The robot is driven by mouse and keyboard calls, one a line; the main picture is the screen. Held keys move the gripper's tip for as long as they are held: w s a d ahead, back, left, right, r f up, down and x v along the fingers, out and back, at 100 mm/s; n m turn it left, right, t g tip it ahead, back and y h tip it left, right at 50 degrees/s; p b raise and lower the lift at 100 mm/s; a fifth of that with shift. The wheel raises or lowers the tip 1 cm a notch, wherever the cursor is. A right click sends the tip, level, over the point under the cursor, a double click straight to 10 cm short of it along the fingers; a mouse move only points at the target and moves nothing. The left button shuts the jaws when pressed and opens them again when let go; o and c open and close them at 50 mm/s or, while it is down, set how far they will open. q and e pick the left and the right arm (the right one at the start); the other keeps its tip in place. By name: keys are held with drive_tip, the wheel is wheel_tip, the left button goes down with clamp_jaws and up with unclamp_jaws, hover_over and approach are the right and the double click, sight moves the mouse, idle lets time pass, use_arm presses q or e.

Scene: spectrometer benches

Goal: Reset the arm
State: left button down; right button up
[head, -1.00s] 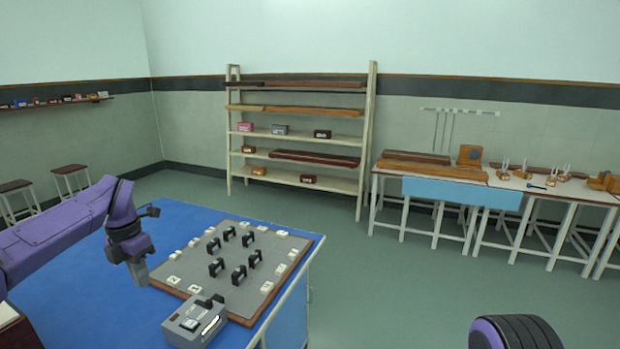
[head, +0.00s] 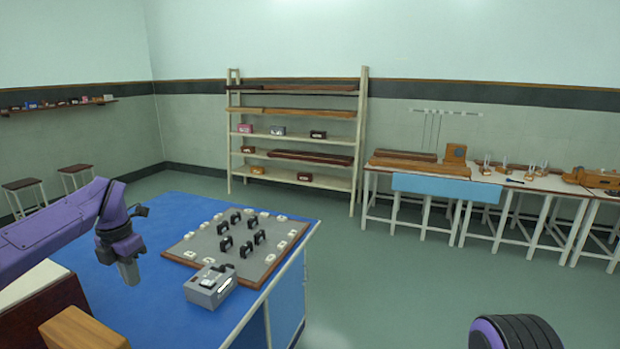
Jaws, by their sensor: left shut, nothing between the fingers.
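My left arm comes in from the left, purple with a dark wrist. My left gripper (head: 129,272) points down over the blue table top, left of the grey board. It is shut and holds nothing. My right gripper is not in view; only a dark, ribbed round part with a purple side, at the bottom right, shows there.
A grey board (head: 199,246) with black and white pieces lies on the blue table (head: 180,320). A grey box (head: 210,286) sits at its front corner. A shelf rack (head: 297,142) and white benches (head: 480,187) stand behind. Open floor lies right of the table.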

use_arm(q)
drive_tip(key=w+d+f+m+t+y+b, duration=0.1)
drive_tip(key=w+d+f+m+t+y, duration=0.15)
drive_tip(key=f+m+y, duration=0.7)
drive_tip(key=s+d+f+m+t+h+b, duration=0.1)
drive_tip(key=s+d+f+m, duration=0.2)
drive_tip(key=f, duration=0.5)
drive_tip(key=s+d+f+m+t+h+b, duration=0.1)
drive_tip(key=s+d+f+t+b, duration=0.1)
drive_tip(key=s+d+f, duration=0.35)
drive_tip(key=s+d+f+m+t+h+b, duration=0.1)
drive_tip(key=s+d+f+m+h, duration=0.15)
drive_tip(key=f, duration=0.65)
drive_tip(key=s+a+f+m+g+b, duration=0.1)
drive_tip(key=s+f, duration=0.4)
drive_tip(key=s, duration=0.5)
drive_tip(key=s+a+f+m+g+h+b, duration=0.1)
drive_tip(key=s+f+m, duration=0.4)
drive_tip(key=s, duration=0.5)
drive_tip(key=s+a+f+m+g+b, duration=0.1)
drive_tip(key=s+f, duration=0.4)
drive_tip(key=s, duration=0.5)
drive_tip(key=m+g+b, duration=0.1)
drive_tip(key=m+b, duration=0.1)
drive_tip(key=shift+s+m+h+b, duration=0.15)
drive_tip(key=shift+m+h+b, duration=0.15)
drive_tip(key=shift+m+b, duration=0.1)
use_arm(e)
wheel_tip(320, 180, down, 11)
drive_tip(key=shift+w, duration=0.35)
